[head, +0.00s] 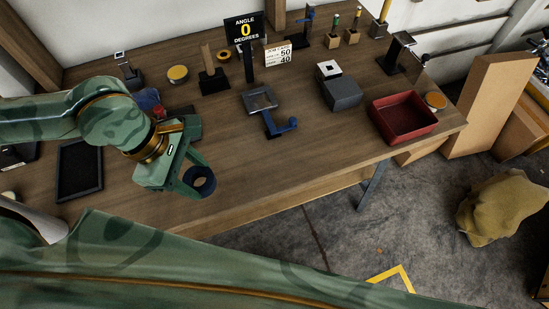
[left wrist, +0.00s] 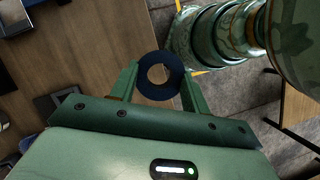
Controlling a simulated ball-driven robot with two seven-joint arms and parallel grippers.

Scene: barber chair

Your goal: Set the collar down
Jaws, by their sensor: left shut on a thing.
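The collar, a dark blue ring (head: 201,181), is at the front edge of the wooden bench in the head view. My left gripper (head: 199,176) is shut on it, with a green finger on each side. In the left wrist view the same collar (left wrist: 160,75) sits between the two fingertips (left wrist: 160,82), and brown bench or floor shows through its hole. I cannot tell whether the collar touches the bench top or hangs just above it. My right gripper is not in view.
The wooden bench (head: 262,176) has clear room right of the collar. A black tray (head: 79,168) lies to the left. A blue-handled fixture (head: 268,110), a grey block (head: 342,94) and a red bin (head: 403,117) stand further right. The bench edge is close.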

